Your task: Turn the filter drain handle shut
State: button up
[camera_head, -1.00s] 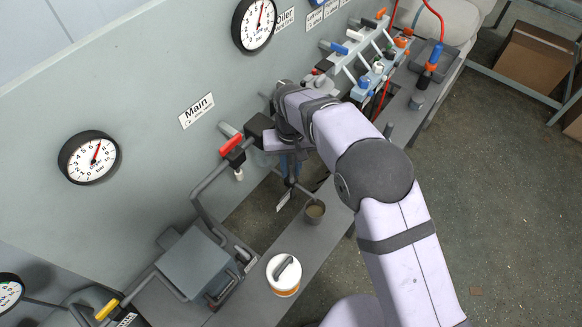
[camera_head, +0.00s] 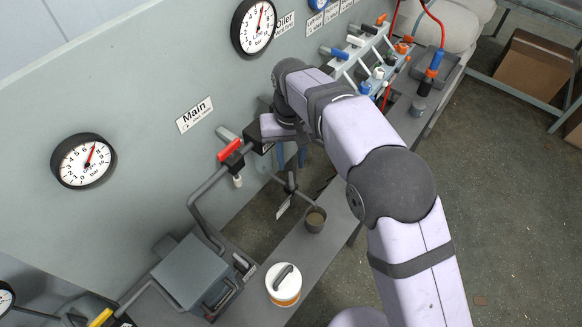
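My gripper (camera_head: 289,160) is in this area, under my dark wrist joint.
A red valve handle (camera_head: 229,149) sits left of my wrist, below the Main sign (camera_head: 196,115). A white-lidded tub (camera_head: 283,283) stands on the bench (camera_head: 258,303). Several colored valves and tools crowd the upper right. Open floor lies right of the bench.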

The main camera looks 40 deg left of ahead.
jog(key=shift+r, duration=0.3)
